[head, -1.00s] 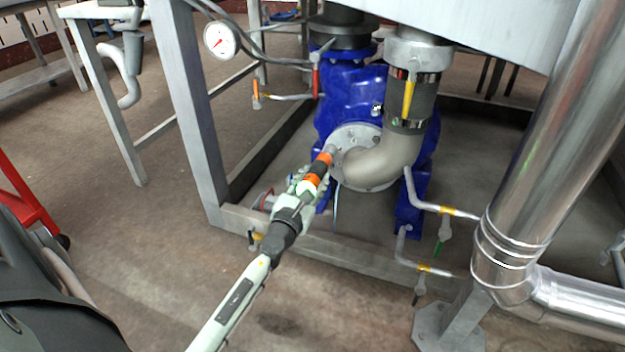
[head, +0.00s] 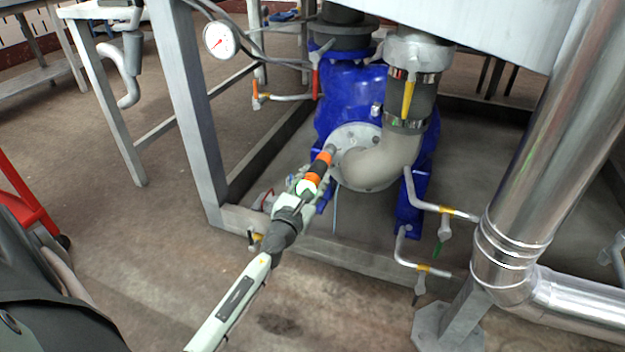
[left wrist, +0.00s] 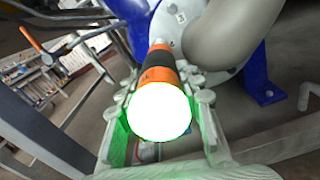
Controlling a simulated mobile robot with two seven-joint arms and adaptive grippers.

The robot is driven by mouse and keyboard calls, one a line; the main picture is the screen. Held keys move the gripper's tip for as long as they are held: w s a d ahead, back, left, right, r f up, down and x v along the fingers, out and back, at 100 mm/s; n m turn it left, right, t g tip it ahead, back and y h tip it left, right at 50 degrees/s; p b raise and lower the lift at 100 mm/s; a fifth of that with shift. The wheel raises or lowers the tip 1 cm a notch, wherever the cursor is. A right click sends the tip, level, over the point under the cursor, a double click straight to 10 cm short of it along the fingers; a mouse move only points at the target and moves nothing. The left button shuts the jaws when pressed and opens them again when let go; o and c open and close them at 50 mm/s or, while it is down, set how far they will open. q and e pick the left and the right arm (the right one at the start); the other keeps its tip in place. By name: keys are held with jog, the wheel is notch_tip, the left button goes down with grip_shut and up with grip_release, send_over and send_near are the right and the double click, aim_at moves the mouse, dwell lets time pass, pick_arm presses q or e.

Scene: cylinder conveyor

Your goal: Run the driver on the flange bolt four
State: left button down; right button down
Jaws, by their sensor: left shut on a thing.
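My left gripper (head: 299,188) is shut on the driver (head: 317,174), an orange and black tool with a bright glowing rear end. In the left wrist view the driver (left wrist: 158,73) sits between the fingers (left wrist: 162,125) and points away toward the flange. The round grey flange (head: 353,133) is on the blue pump, with bolts around its rim. The driver's tip is at the flange's left edge; the bolt there is hidden by the tip, and I cannot tell whether they touch. My right gripper is not in view.
A grey pipe elbow (head: 385,158) leaves the flange close right of the driver. A steel frame post (head: 190,100) and lower rail (head: 330,248) stand in front of the blue pump (head: 350,95). Small valve pipes (head: 425,205) and a large shiny pipe (head: 540,140) are on the right.

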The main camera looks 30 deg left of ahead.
pick_arm(q)
jog(key=shift+w+a+r, duration=0.2)
jog(key=shift+w+r, duration=0.1)
jog(key=shift+w, duration=0.45)
dwell(1.6)
jog(key=shift+s+f, duration=0.15)
jog(key=shift+s, duration=0.05)
dwell(0.9)
jog(key=shift+s+d, duration=0.1)
jog(key=shift+s, duration=0.1)
jog(key=shift+v, duration=1.4)
